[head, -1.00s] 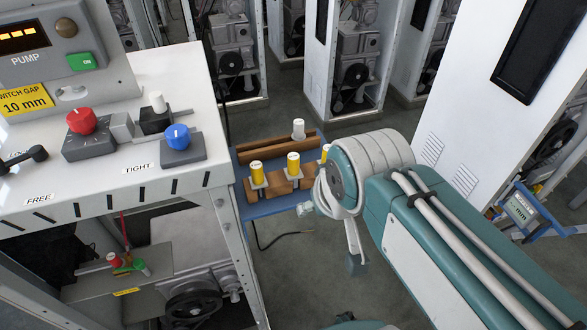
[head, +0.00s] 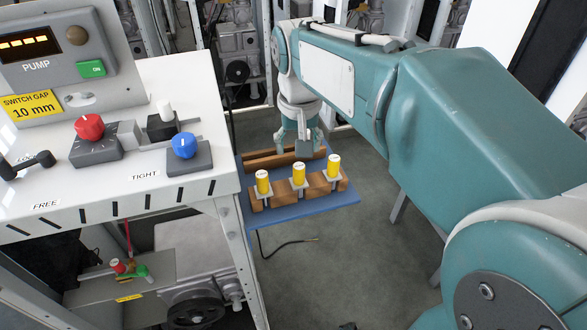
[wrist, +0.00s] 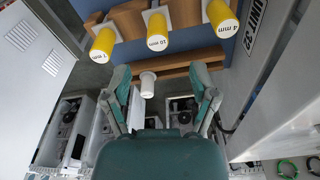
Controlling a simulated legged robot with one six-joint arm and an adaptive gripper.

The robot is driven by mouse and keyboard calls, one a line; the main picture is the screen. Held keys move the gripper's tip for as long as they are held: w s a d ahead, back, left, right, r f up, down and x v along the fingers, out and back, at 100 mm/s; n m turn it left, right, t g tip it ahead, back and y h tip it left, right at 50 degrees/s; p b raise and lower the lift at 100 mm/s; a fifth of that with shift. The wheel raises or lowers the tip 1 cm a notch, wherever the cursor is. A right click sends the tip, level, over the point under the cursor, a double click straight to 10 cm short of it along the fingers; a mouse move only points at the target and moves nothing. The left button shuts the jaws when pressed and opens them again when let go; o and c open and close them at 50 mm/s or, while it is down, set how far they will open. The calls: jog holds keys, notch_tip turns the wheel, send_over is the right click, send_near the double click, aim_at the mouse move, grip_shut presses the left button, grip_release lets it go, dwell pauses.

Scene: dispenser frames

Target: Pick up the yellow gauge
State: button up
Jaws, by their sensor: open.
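Three yellow gauges stand upright in white-plated slots of the front wooden rack: left (head: 263,183), middle (head: 299,174) and right (head: 333,166). In the wrist view their end labels appear to read 4 mm (wrist: 222,17), 10 mm (wrist: 157,32) and 1 mm (wrist: 104,40). My gripper (head: 300,146) is open, pointing down over the rear wooden rack (head: 262,160), behind the yellow gauges and apart from them. In the wrist view a white gauge (wrist: 147,86) shows in the gap between my open fingers (wrist: 160,78); it is hidden in the head view.
The racks sit on a blue tray (head: 310,203). A white console (head: 120,180) with red and blue knobs stands close on the left; its yellow sign (head: 32,106) reads switch gap 10 mm. Open grey floor (head: 350,250) lies in front of the tray.

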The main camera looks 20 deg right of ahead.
aim_at(299, 166)
jog(key=f, duration=0.8)
jog(key=shift+w+d, duration=0.2)
jog(key=shift+w, duration=0.15)
grip_shut()
